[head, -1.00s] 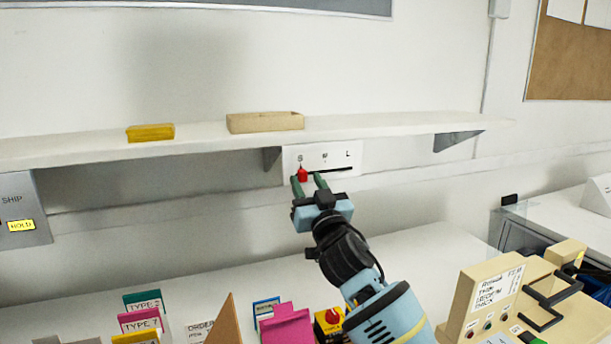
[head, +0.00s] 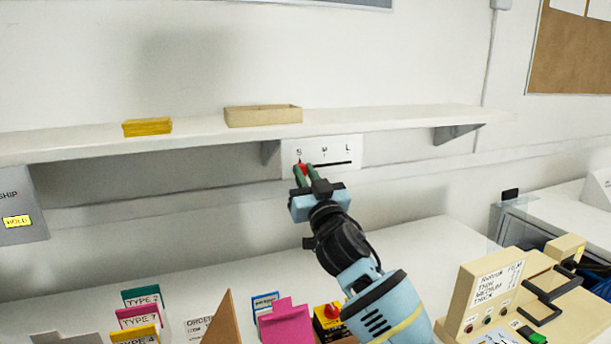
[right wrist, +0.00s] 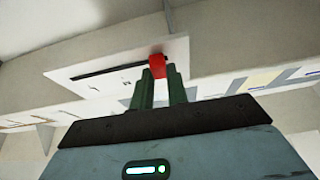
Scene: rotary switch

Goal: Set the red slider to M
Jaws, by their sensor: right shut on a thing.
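The red slider (head: 302,168) sits at the S end, the left end, of the dark slot on the white S-M-L panel (head: 342,145) below the shelf. The middle letter, M, is blurred in the head view. My right gripper (head: 306,170) is at the slider with its green fingers closed on it. The right wrist view shows the red slider (right wrist: 157,66) between the two fingertips (right wrist: 159,78), at one end of the slot on the panel (right wrist: 120,66). The fingers hide part of the slider. My left gripper is not in view.
A shelf (head: 390,117) juts out just above the panel, holding a yellow box (head: 147,127) and a tan tray (head: 263,116). Coloured card holders (head: 138,316) and a beige machine (head: 500,292) stand on the table below. The wall right of the panel is clear.

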